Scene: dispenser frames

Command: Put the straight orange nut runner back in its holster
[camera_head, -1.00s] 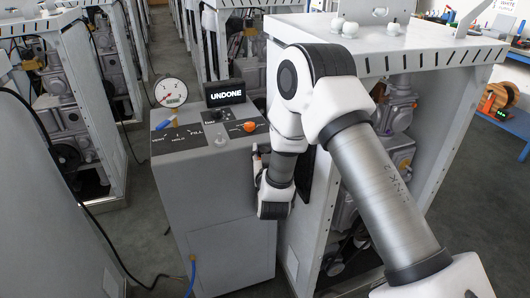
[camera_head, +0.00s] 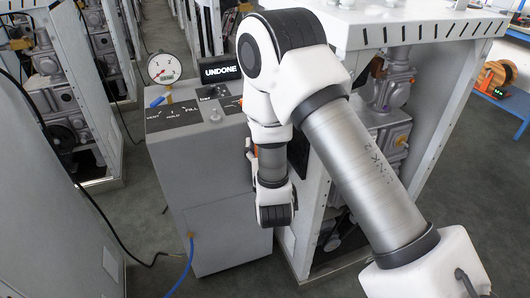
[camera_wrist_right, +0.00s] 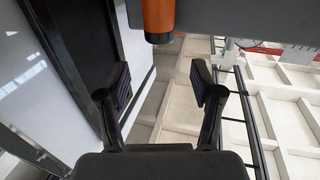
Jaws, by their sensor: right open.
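An orange cylinder with a dark end, which looks like the nut runner (camera_wrist_right: 158,18), shows at the top of the right wrist view. It stands beyond my fingertips, beside a grey surface, and the rest of it is cut off. My right gripper (camera_wrist_right: 160,84) is open, with nothing between its two dark fingers. In the head view, a small orange patch (camera_head: 255,151) shows at the grey cabinet's right side, mostly covered by my right arm. My right fingers are hidden there. I cannot make out the holster. My left gripper is in no view.
A white machine frame (camera_head: 435,130) stands close on the right. A blue hose (camera_head: 187,265) and black cables lie to the left. Some grey floor (camera_head: 155,215) is clear.

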